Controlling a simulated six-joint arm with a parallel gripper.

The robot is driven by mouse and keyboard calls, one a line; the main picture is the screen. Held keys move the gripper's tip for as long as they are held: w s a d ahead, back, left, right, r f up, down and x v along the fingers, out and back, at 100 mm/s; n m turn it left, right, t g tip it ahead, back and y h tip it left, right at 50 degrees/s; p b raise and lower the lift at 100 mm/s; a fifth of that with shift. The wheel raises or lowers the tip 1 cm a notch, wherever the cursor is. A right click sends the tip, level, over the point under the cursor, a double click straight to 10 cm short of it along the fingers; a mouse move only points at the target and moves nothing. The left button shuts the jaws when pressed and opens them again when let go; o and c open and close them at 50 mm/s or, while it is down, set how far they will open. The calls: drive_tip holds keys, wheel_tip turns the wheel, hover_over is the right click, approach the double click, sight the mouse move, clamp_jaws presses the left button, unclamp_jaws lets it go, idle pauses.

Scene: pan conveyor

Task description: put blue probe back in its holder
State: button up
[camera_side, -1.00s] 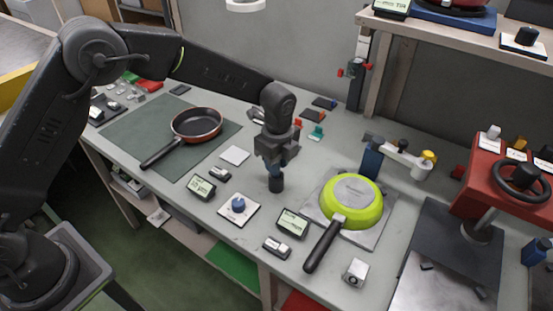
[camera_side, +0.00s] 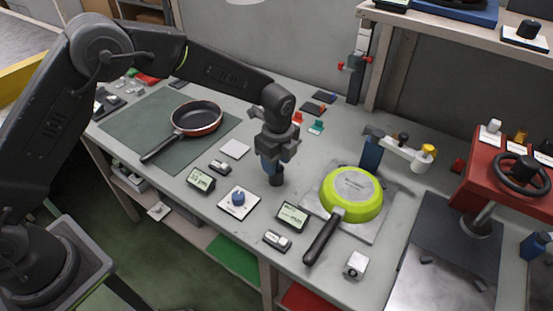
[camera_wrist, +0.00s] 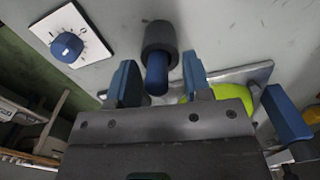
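A blue rod with a rounded end (camera_wrist: 157,74), which looks like the blue probe, stands out of a dark grey cylinder (camera_wrist: 160,38) in the wrist view. Whether that cylinder is its holder or part of the probe I cannot tell. My gripper (camera_wrist: 160,75) has its two blue fingers apart, one on each side of the rod, with a gap visible on both sides. In the side view my gripper (camera_side: 271,168) points down just above the dark cylinder (camera_side: 276,181) on the grey bench. The rod is not distinguishable there from the fingers.
A white plate with a blue knob (camera_side: 238,198) and a small display (camera_side: 292,217) are nearby. An upturned green pan (camera_side: 352,193) lies right; a dark red pan (camera_side: 197,118) is on the green mat (camera_side: 125,128). Small red (camera_side: 298,118) and teal (camera_side: 316,127) stands are behind.

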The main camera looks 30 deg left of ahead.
drive_tip(key=shift+o, duration=0.4)
wheel_tip(320, 180, up, 14)
drive_tip(key=shift+d, duration=0.25)
drive_tip(key=shift+f, duration=0.1)
idle(0.3)
drive_tip(key=s+a+r+n+t, duration=0.3)
drive_tip(key=s+a+r+n, duration=0.7)
drive_tip(key=s, duration=0.3)
drive_tip(key=s+a+f+n+t, duration=0.1)
drive_tip(key=s+a+n, duration=0.3)
drive_tip(key=s+n, duration=0.5)
drive_tip(key=s+t, duration=0.1)
drive_tip(key=s, duration=0.5)
drive_tip(key=shift+f+n+t, duration=0.2)
drive_tip(key=shift+n+t, duration=0.1)
drive_tip(key=shift+n, duration=0.1)
